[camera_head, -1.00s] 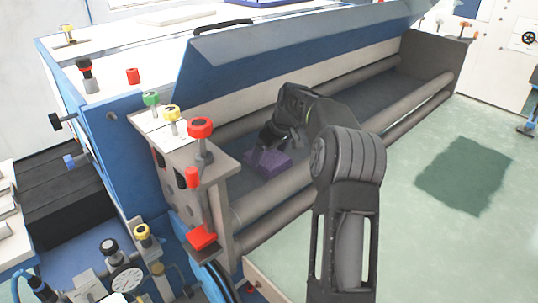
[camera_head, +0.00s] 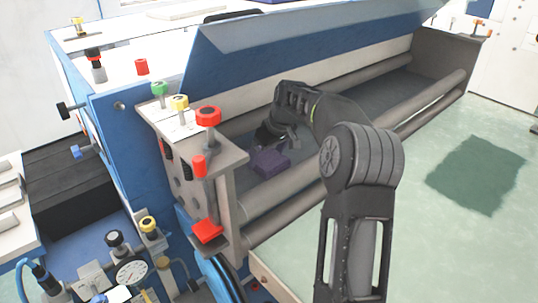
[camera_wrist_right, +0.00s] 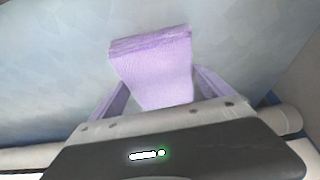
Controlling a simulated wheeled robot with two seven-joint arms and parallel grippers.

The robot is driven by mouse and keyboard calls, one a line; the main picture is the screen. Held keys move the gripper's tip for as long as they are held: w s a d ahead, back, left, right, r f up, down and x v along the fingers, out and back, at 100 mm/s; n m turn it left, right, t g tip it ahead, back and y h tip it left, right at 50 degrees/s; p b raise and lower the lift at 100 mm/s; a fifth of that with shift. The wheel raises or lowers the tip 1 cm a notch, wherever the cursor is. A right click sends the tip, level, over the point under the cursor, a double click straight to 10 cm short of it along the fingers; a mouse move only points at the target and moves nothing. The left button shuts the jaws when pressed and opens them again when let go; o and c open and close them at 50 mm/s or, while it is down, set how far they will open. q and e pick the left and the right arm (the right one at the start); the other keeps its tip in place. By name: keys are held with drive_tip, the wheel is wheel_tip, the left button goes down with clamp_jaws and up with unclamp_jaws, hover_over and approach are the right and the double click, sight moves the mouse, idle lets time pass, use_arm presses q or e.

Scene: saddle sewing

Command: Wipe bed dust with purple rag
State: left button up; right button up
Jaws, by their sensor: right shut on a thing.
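The purple rag (camera_head: 271,162) is a small folded block. It is low in the machine's long trough, near the end with the coloured knobs. My right gripper (camera_head: 276,145) is shut on it from above, and the rag shows between its fingers in the right wrist view (camera_wrist_right: 152,68). The bed (camera_head: 236,158) is the dark grey surface in the trough under the rag. The rag seems to be at or just above it; contact is hard to tell. No separate dust is clear. My left gripper is not in view.
Grey rollers (camera_head: 275,198) run along the trough's front. A blue raised cover (camera_head: 300,55) slopes above its back side. Red, yellow and green knobs (camera_head: 208,117) stand on the near end plate. The bed is clear toward the far end plate (camera_head: 450,62).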

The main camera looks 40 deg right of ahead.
sight(248, 171)
drive_tip(key=shift+a+f+b, duration=0.15)
drive_tip(key=shift+a+b, duration=0.2)
drive_tip(key=shift+a, duration=0.9)
drive_tip(key=shift+a+b, duration=0.35)
drive_tip(key=shift+a, duration=1.35)
drive_tip(key=shift+w+a+r+b, duration=0.15)
drive_tip(key=shift+a+b, duration=0.25)
drive_tip(key=shift+a, duration=1.3)
drive_tip(key=shift+r, duration=0.1)
wheel_tip(248, 171, up, 6)
drive_tip(key=p, duration=0.4)
drive_tip(key=shift+p, duration=0.35)
